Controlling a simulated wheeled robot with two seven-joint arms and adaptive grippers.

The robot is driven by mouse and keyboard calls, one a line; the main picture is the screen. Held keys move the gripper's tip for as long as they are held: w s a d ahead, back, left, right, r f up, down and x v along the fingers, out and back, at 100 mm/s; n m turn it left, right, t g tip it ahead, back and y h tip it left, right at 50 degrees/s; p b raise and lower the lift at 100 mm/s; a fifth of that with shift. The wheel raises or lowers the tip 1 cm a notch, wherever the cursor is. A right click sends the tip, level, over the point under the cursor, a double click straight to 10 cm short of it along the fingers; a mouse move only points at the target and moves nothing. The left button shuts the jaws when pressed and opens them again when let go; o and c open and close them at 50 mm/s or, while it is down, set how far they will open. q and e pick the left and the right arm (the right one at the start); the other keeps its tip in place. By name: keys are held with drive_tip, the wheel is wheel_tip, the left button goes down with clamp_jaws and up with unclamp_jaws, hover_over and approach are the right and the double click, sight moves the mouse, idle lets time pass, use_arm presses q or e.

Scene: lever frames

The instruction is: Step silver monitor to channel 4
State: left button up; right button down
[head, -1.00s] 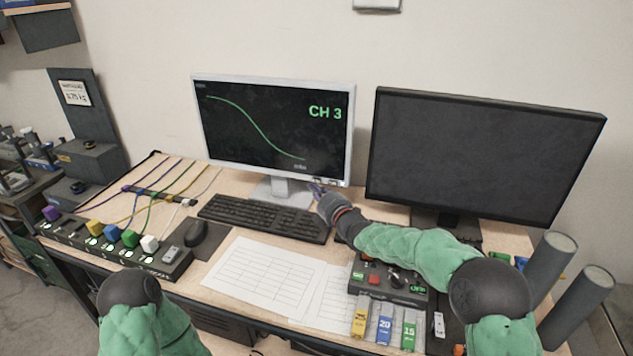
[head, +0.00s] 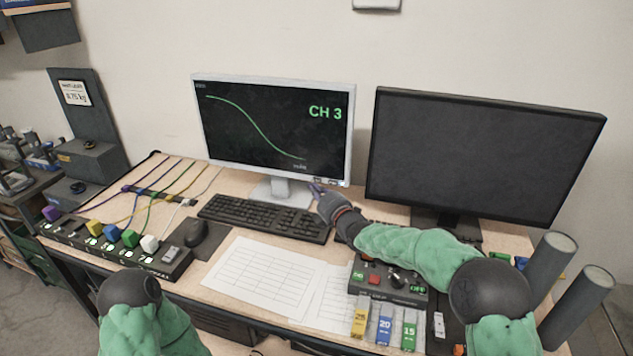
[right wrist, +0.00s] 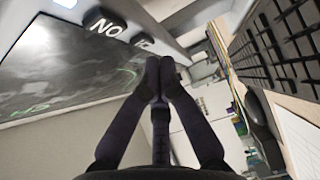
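The silver monitor (head: 273,130) stands at the back centre, lit, with a falling green curve and "CH 3" on its screen. Small dark buttons (head: 330,182) sit at its lower right edge. In the right wrist view, two dark labelled buttons (right wrist: 105,24) show on the monitor's edge. My right gripper (head: 316,188) is just below that corner. Its fingertips are together (right wrist: 160,72), with nothing seen between them. They appear apart from the buttons, though contact is hard to judge. My left gripper is out of view; only my left arm shows at the bottom left.
A dark, blank monitor (head: 482,155) stands at the right. The keyboard (head: 262,218) lies below the silver monitor. A control box (head: 385,288) is under my right forearm. Papers (head: 265,280), a mouse (head: 196,233) and a cable panel (head: 90,240) occupy the front and left.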

drive_tip(key=shift+w+d, duration=0.1)
drive_tip(key=shift+w, duration=0.1)
drive_tip(key=shift+w+b, duration=0.15)
drive_tip(key=shift+b, duration=0.15)
drive_tip(key=shift+w, duration=0.1)
drive_tip(key=shift+w+d, duration=0.15)
drive_tip(key=shift+w, duration=0.15)
idle(0.5)
idle(0.4)
drive_tip(key=shift+s+b, duration=0.25)
drive_tip(key=shift+b, duration=0.3)
drive_tip(key=shift+s+a+b, duration=0.25)
drive_tip(key=shift+s+b, duration=0.25)
